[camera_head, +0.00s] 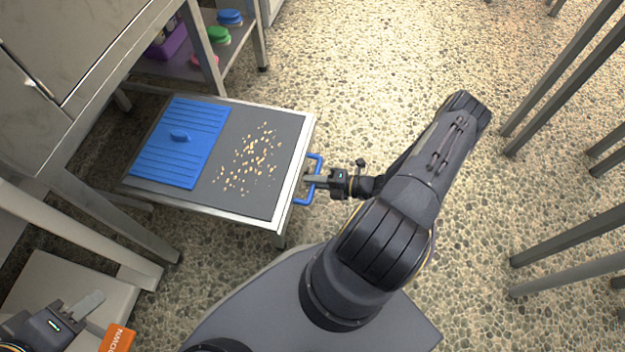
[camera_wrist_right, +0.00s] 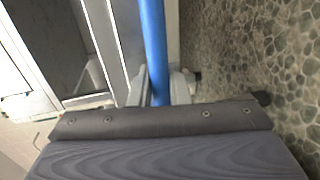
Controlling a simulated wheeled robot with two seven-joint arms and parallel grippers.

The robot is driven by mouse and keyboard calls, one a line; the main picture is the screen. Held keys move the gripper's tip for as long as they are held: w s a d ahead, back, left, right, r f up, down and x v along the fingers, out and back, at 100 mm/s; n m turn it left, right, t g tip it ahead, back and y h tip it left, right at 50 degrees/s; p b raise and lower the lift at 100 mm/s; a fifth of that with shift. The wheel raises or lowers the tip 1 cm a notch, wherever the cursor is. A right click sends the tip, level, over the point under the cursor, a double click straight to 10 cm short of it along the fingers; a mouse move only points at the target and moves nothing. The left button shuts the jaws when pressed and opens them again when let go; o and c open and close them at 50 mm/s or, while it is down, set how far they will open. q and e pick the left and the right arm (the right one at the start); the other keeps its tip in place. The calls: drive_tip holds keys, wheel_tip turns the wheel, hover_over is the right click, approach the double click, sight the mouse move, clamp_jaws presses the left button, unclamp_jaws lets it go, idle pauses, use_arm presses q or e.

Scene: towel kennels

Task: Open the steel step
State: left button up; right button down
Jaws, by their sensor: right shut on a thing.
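The steel step (camera_head: 297,172) is a low grey-topped platform with a pale metal front edge, extending out from beside the steel cabinet. A blue U-shaped handle (camera_head: 299,200) is on its front edge; it also shows as a blue bar in the right wrist view (camera_wrist_right: 152,40). My right gripper (camera_head: 312,178) is shut on this handle, with a finger on each side of the bar in the wrist view. My left gripper (camera_head: 88,304) is low at the left, away from the step; its fingers are seen edge-on and their gap is unclear.
A blue slatted panel (camera_head: 185,155) with a small knob and scattered tan pellets (camera_head: 250,160) lie on the step. A shelf (camera_head: 240,40) behind holds blue, green and pink brushes and a purple bin. An orange labelled item (camera_head: 117,338) is near my left gripper. Pebbled floor right is open; metal legs stand beyond.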

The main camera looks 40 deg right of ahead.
drive_tip(key=shift+s+d, duration=0.1)
drive_tip(key=shift+s, duration=0.05)
drive_tip(key=c, duration=1.4)
unclamp_jaws()
drive_tip(key=shift+c, duration=0.2)
drive_tip(key=shift+s+d, duration=0.1)
drive_tip(key=p+v, duration=0.2)
drive_tip(key=v, duration=0.5)
drive_tip(key=shift+s+d, duration=0.2)
